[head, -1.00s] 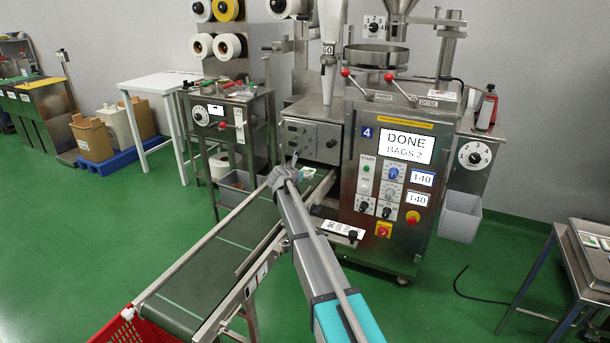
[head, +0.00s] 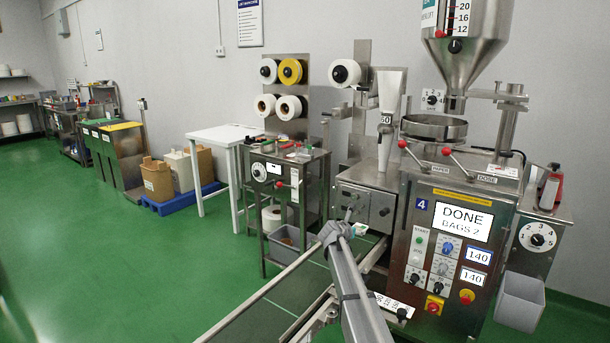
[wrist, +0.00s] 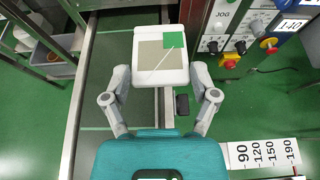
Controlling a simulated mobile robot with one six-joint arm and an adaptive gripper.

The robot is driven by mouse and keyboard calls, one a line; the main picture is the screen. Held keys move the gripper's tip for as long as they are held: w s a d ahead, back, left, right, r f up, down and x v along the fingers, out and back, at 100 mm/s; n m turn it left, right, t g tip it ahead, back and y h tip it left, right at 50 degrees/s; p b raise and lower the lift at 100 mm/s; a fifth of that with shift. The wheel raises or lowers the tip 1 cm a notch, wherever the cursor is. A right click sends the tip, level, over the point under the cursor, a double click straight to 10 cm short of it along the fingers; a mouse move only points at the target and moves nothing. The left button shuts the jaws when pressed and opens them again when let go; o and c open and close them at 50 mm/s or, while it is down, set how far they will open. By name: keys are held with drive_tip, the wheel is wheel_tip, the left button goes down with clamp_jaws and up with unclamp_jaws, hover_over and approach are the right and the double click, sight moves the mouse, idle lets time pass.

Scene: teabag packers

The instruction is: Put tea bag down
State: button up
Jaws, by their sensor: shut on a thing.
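My gripper (wrist: 161,80) is shut on a tea bag (wrist: 150,55), its fingers on either side. The bag is a white rounded packet with a beige middle and a green tag, held over the packing machine's conveyor belt (wrist: 107,75). In the head view my gripper (head: 336,232) is beside the machine's outlet, and a small white and green piece of the tea bag (head: 359,229) shows past it. The belt (head: 280,300) runs from the machine toward the lower left. I cannot tell how far the bag is above the belt.
The packing machine (head: 448,250) shows "DONE BAGS 2" and stands close on the right, with knobs and a metal rail near my arm. A steel stand with a grey bin (head: 287,238) is left of the belt. The green floor at left is clear.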

wheel_tip(320, 180, up, 16)
drive_tip(key=p, duration=1.5)
drive_tip(key=shift+r, duration=0.2)
